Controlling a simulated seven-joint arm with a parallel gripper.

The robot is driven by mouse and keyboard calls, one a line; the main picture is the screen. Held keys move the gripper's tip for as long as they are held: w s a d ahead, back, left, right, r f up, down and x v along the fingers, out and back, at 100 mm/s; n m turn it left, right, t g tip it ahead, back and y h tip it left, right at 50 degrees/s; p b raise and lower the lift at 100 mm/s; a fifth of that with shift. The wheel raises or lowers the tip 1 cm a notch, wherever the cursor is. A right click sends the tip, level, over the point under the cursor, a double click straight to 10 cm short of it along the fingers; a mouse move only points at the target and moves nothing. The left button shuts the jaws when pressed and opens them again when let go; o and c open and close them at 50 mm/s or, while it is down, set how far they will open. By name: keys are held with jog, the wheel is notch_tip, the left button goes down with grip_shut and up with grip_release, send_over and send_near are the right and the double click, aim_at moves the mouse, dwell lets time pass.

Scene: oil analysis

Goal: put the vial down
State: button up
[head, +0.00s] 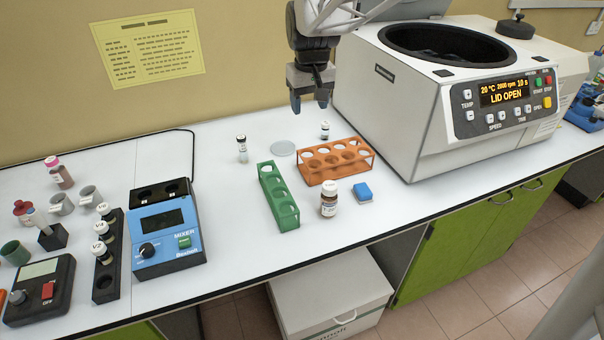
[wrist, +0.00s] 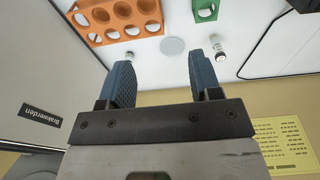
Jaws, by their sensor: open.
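My gripper (head: 309,103) hangs above the bench beside the centrifuge. In the wrist view its two blue fingers (wrist: 160,70) are apart with nothing between them. I cannot tell which one the task means.
An orange rack (head: 331,179), a green rack (head: 267,180), a brown bottle (head: 328,203) and a blue block (head: 363,192) stand in front. The open-lidded centrifuge (head: 400,130) bounds the right. A flat grey disc (head: 283,148) lies on the bench. A blue mixer (head: 165,247) stands left.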

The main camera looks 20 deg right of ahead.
jog(key=s+a+f, duration=0.1)
jog(key=s+a, duration=0.3)
jog(key=s, duration=0.9)
jog(key=s+a+f+t, duration=0.1)
jog(key=s+a, duration=0.4)
jog(key=s, duration=0.9)
jog(key=shift+f, duration=0.4)
jog(key=shift+o, duration=0.4)
jog(key=shift+s, duration=0.1)
